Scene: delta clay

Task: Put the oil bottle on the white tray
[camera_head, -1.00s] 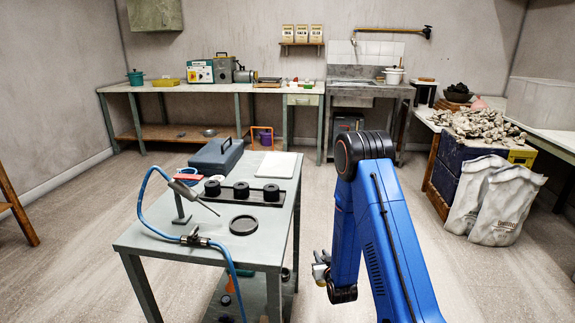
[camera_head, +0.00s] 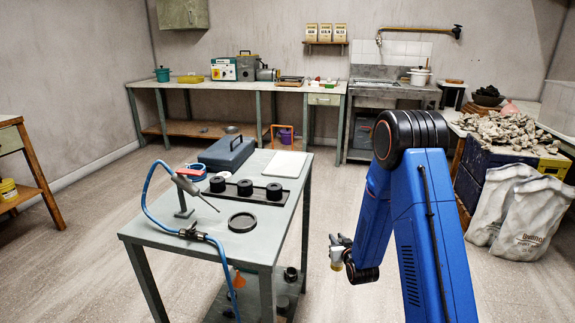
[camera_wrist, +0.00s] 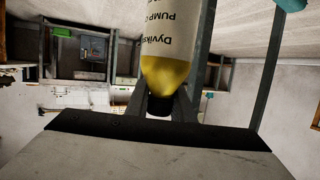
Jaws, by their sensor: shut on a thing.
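The oil bottle (camera_wrist: 168,72) fills the upper middle of the wrist view, with yellow oil, a pale printed label and a black cap. My gripper (camera_wrist: 160,101) is shut on it near the cap end. In the head view, my gripper (camera_head: 341,249) hangs beside my blue arm, right of the grey work table and apart from it. The bottle is hard to make out there. The white tray (camera_head: 287,164) lies flat at the far right corner of the table top and looks empty.
The grey table (camera_head: 153,231) also bears a toolbox (camera_head: 226,151), a black rack with round pieces (camera_head: 245,193), a dark ring (camera_head: 242,222) and a soldering-like tool with a blue hose (camera_head: 146,205). Open floor lies right of the table. Sacks (camera_head: 532,215) stand far right.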

